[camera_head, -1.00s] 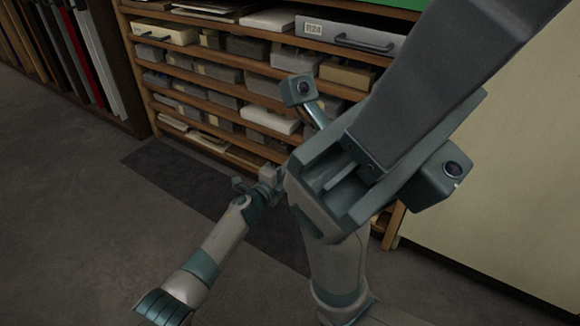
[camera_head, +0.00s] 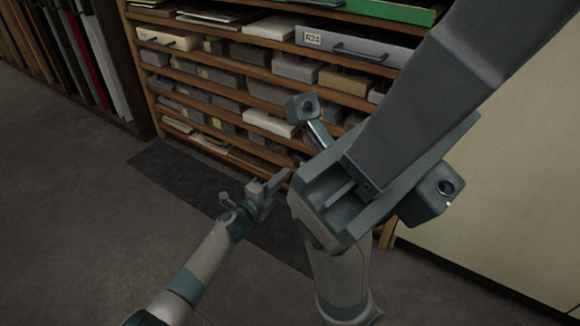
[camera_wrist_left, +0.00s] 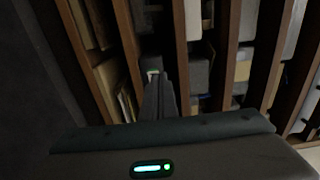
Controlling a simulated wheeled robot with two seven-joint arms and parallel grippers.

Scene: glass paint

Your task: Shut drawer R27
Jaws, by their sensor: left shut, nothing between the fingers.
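No label reading R27 is legible in these views, so I cannot tell which drawer it is. A grey drawer labelled R24 (camera_head: 375,46) with a dark handle sits in the wooden rack. A cream drawer (camera_head: 168,39) with a dark handle is at the rack's left; its label is too small to read. A green drawer or tray (camera_head: 385,9) shows at the top edge. My left gripper (camera_head: 286,176) is shut and empty, low in front of the rack; its fingers also show in the left wrist view (camera_wrist_left: 153,76), pointing at the shelves. My right gripper does not show.
The wooden rack (camera_head: 215,68) has several shelves with grey, white and tan boxes. Tall panels (camera_head: 85,65) stand at the left. A dark mat (camera_head: 195,185) lies before the rack. My own large grey structure covers the rack's right part. Open floor (camera_head: 70,220) is at the left.

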